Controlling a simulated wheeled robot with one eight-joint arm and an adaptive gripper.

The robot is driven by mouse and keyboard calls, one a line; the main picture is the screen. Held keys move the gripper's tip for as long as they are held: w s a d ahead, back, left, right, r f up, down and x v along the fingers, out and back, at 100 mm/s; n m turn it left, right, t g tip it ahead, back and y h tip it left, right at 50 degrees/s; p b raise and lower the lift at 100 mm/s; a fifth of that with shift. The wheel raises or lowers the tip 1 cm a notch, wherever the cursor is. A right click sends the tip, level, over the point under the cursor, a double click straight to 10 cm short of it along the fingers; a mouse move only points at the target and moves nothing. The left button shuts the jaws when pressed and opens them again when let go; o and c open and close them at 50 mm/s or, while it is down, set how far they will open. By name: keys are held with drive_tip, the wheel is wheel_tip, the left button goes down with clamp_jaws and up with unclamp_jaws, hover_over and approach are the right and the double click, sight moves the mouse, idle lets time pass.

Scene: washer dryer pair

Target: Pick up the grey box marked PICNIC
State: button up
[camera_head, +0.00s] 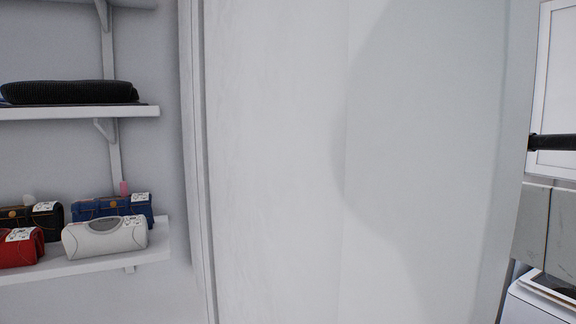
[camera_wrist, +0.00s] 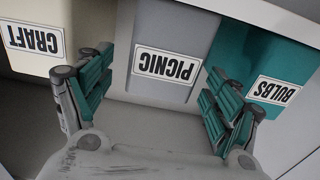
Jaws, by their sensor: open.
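The grey box marked PICNIC (camera_wrist: 175,38) is in the middle of the wrist view, with its label upside down in the picture. My gripper (camera_wrist: 153,82) is open, with one teal-padded finger on each side of the PICNIC label. The grey box lies ahead of and between the fingers, and nothing is held. I cannot tell whether either finger touches it. Neither the box nor my gripper shows in the head view.
In the wrist view, a cream box marked CRAFT (camera_wrist: 75,25) stands left of the grey box and a teal box marked BULBS (camera_wrist: 258,62) stands right, both close to the fingers. The head view shows wall shelves (camera_head: 80,113) with several bags and a white wall (camera_head: 280,160).

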drive_tip(key=shift+p+x, duration=0.95)
drive_tip(key=shift+x, duration=2.85)
drive_tip(key=shift+c, duration=0.5)
drive_tip(key=c, duration=0.9)
drive_tip(key=shift+c, duration=0.3)
